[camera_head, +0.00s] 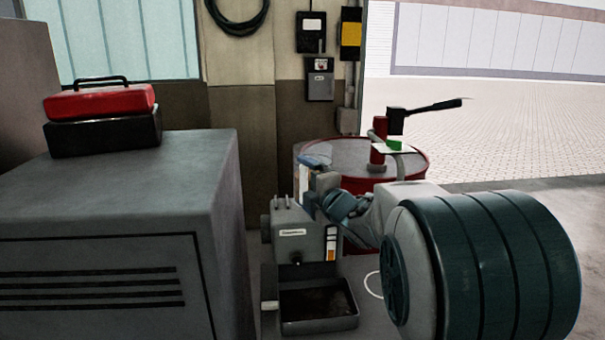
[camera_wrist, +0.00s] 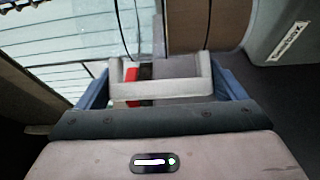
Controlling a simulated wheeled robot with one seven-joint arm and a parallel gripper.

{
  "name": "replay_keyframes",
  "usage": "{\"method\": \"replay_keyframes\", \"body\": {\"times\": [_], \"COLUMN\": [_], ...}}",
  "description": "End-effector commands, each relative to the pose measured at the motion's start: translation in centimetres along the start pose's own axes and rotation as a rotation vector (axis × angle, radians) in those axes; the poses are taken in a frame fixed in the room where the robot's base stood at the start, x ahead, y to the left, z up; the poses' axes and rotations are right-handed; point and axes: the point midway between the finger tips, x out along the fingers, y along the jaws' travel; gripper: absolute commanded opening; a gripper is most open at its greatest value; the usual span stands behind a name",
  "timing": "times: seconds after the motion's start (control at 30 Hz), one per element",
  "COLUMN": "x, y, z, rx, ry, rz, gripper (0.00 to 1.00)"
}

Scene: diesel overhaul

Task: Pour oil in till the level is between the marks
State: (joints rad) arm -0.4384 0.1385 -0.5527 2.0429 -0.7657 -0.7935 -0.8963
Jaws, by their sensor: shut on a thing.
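The grey housing (camera_head: 297,238) stands low in the middle of the head view, with a label, a dark knob and short pins on top. Its sight gauge (camera_head: 331,243) on the right side shows an orange band; the level against the marks is too small to read. My gripper (camera_head: 318,182) is just above the housing's top, its blue fingers shut on a pale, partly hidden object (camera_head: 304,182), perhaps the oil container. In the wrist view a pale U-shaped piece (camera_wrist: 160,91) sits between the blue fingers. I cannot tell whether oil flows.
A dark drip tray (camera_head: 318,325) lies before the housing. A red drum (camera_head: 415,158) with a hand pump (camera_head: 378,145) stands behind my arm. A large grey cabinet (camera_head: 120,200) bearing a red toolbox (camera_head: 100,102) fills the left. Open paved floor lies at the back right.

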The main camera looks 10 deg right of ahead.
Motion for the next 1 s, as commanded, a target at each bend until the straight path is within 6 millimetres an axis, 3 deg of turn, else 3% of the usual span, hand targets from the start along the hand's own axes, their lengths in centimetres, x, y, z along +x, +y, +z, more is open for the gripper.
{"method": "replay_keyframes", "body": {"times": [1.0], "x": [-0.7], "y": [2.0], "z": [-0.7], "rx": [0.177], "ry": [0.002], "rz": [-0.169], "gripper": [0.41]}}
